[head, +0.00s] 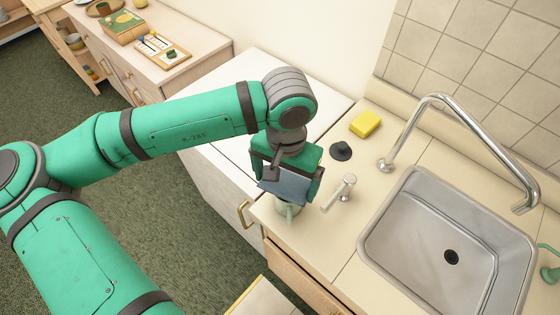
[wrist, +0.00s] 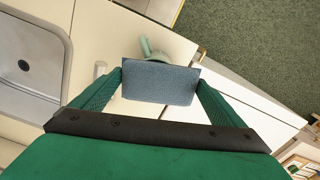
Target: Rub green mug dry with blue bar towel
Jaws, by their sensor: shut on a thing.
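My gripper (wrist: 158,84) is shut on the blue bar towel (wrist: 158,82), a flat folded blue-grey piece between the two fingers. In the head view the towel (head: 285,186) hangs under my gripper, over the green mug (head: 288,210). The pale green mug stands on the counter near its left front edge. In the wrist view the mug (wrist: 152,52) shows just beyond the towel's edge, with its handle pointing away. The towel hides most of the mug. I cannot tell whether towel and mug touch.
A metal faucet lever (head: 339,193) stands close to the right of the mug. A steel sink (head: 447,245) with a tall faucet lies further right. A yellow sponge (head: 365,124) and a dark stopper (head: 341,151) lie behind. The counter's front edge is close to the mug.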

